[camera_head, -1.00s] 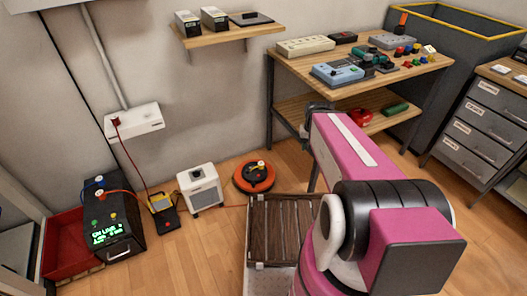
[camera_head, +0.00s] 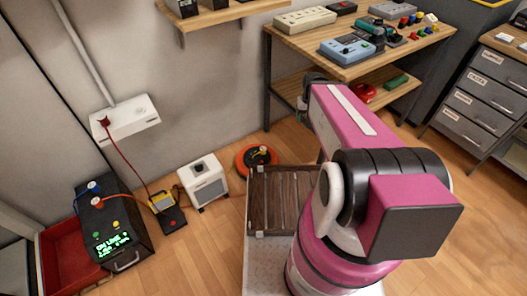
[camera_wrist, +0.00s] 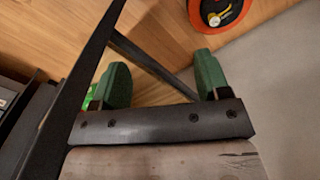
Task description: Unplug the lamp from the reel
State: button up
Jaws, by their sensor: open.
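The orange and black reel (camera_head: 243,163) sits on the floor by the wall, with a small pale and yellow plug (camera_head: 262,150) on its top. A yellow work lamp (camera_head: 163,201) stands on the floor left of the white box. My gripper (camera_wrist: 163,78) has two green fingers, apart and empty, some way from the reel. In the head view the fingers are hidden by my arm.
A white box (camera_head: 205,185) stands between lamp and reel. A black unit (camera_head: 120,232) with a green display and a red bin (camera_head: 62,262) are at the left. A red cable runs from the wall box (camera_head: 126,122) towards the lamp. A wooden bench (camera_head: 290,42) stands behind my arm.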

jog(key=w+a+f+n, duration=0.1)
jog(key=w+a+f, duration=0.3)
jog(key=w+f, duration=0.25)
jog(key=w+a+f+n, duration=0.2)
jog(key=w+a+f, duration=0.25)
jog(key=f, duration=0.35)
jog(key=n, duration=0.3)
send_over(263, 149)
notch_tip(263, 149, down, 19)
jog(key=shift+w+d+f, duration=0.1)
jog(key=shift+w, duration=0.05)
jog(key=shift+f, duration=0.1)
jog(key=shift+f, duration=4.45)
